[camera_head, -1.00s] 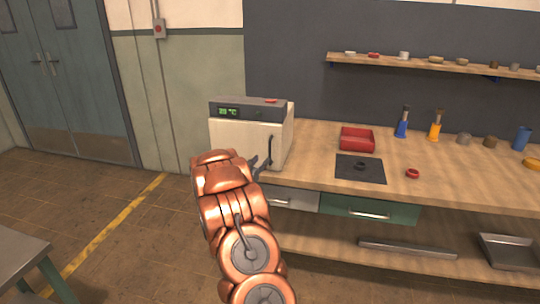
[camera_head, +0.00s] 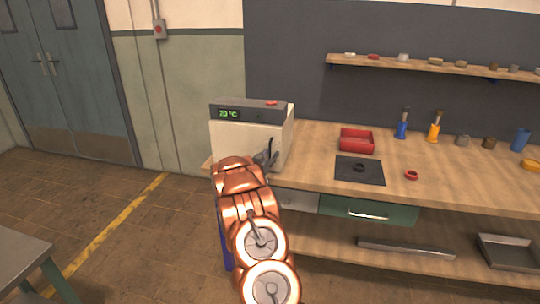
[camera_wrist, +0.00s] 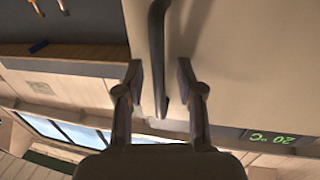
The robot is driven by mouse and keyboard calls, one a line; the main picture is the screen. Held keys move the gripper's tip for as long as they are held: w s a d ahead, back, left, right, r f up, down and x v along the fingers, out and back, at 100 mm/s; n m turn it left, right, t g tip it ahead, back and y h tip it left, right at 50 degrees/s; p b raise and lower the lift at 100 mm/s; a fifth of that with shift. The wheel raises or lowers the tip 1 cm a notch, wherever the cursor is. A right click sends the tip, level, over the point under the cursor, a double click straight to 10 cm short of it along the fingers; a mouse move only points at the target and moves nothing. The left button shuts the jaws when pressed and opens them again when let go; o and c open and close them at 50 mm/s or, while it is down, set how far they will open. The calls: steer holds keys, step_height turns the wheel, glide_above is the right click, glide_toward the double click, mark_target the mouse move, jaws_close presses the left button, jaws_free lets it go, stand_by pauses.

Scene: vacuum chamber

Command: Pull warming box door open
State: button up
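The warming box (camera_head: 240,135) is a cream box with a dark top panel and a green display, standing at the left end of the wooden bench. Its door (camera_wrist: 235,55) fills much of the wrist view and looks closed. The dark bar handle (camera_wrist: 157,50) runs between my two fingertips, with a gap visible on each side. My gripper (camera_wrist: 160,78) is open around the handle. In the head view my gripper (camera_head: 266,158) is at the door's right side, and my copper arm hides the door's lower part.
Drawers (camera_head: 368,211) sit under the bench edge beside my arm. A grey table (camera_head: 22,262) stands at lower left; the floor between is clear.

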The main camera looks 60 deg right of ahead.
jaws_close()
stand_by(0.3)
stand_by(0.5)
